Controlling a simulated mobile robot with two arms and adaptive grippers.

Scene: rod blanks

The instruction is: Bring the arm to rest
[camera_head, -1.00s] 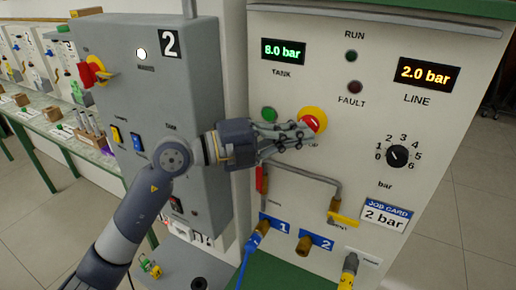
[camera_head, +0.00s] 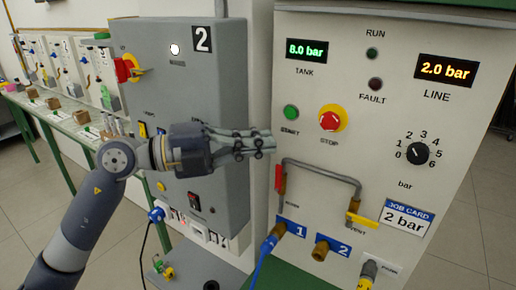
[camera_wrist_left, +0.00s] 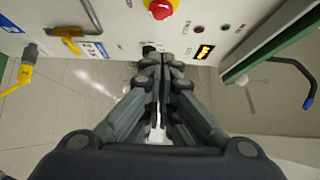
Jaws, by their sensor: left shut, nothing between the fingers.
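My left gripper (camera_head: 262,143) is shut and empty in the head view, its fingers pointing right. It is in front of the gap between the grey cabinet and the white panel, left of the red stop button (camera_head: 329,121) and apart from it. In the left wrist view the closed fingers (camera_wrist_left: 158,75) fill the middle, and the stop button (camera_wrist_left: 160,8) shows at the top edge. My left arm (camera_head: 95,205) comes up from the lower left with its elbow bent. My right gripper is not in view.
The white panel (camera_head: 450,140) carries a green start button (camera_head: 291,112), a black dial (camera_head: 417,153) and a grey pipe (camera_head: 320,168). A blue hose (camera_head: 262,262) plugs into port 1. The grey cabinet (camera_head: 222,80) stands behind my gripper. A green-edged bench (camera_head: 60,120) is at the far left.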

